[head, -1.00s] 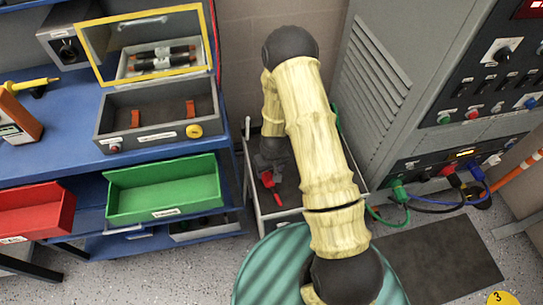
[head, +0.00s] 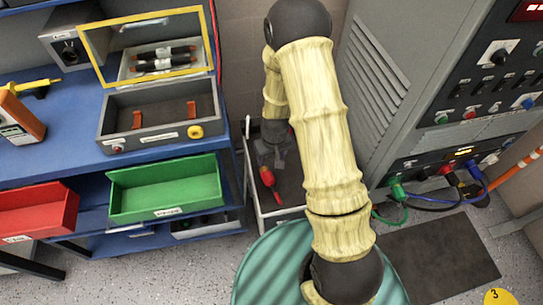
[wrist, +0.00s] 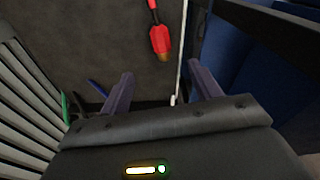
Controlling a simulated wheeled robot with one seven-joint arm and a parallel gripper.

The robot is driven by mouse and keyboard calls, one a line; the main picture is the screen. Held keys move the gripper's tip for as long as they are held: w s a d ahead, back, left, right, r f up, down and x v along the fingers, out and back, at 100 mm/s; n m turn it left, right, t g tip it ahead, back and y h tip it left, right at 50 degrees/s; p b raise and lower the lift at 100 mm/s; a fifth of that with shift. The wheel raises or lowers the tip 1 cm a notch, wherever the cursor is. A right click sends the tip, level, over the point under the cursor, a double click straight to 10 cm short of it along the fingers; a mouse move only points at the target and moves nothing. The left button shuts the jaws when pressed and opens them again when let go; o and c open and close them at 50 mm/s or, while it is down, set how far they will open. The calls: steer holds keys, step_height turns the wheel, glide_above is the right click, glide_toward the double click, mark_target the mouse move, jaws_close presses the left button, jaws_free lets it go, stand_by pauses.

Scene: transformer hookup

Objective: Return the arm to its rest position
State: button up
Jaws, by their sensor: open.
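My arm shows in the head view, folded above the cart between the blue bench and the grey cabinet. My gripper (head: 268,155) hangs over the grey cart (head: 256,205), pointing down and partly hidden behind the arm. In the wrist view my gripper (wrist: 160,90) has its two fingers spread wide, with nothing between them. A red-handled tool (wrist: 159,38) lies beyond the fingertips on the dark cart top; it also shows in the head view (head: 268,179), just below the gripper and apart from it.
The grey cabinet (head: 425,70) with plugged cables stands close on the right. The blue bench (head: 60,110) on the left carries an open grey case (head: 125,147) with a yellow-framed lid. Green (head: 165,190) and red (head: 38,212) bins sit at its front. A dark mat (head: 440,262) lies on the floor.

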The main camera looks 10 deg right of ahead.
stand_by(0.7)
steer(key=s+d+r+m, duration=0.1)
steer(key=s+r, duration=0.3)
steer(key=r, duration=0.3)
steer(key=s+d+r+m+t, duration=0.1)
steer(key=s+r, duration=0.4)
steer(key=r, duration=0.3)
steer(key=s+d+r, duration=0.2)
steer(key=s+r, duration=0.2)
steer(key=r, duration=0.3)
step_height(320, 180, up, 19)
steer(key=p, duration=1.9)
steer(key=shift+w+a+r, duration=0.15)
steer(key=shift+w+a, duration=0.05)
steer(key=shift+a, duration=0.05)
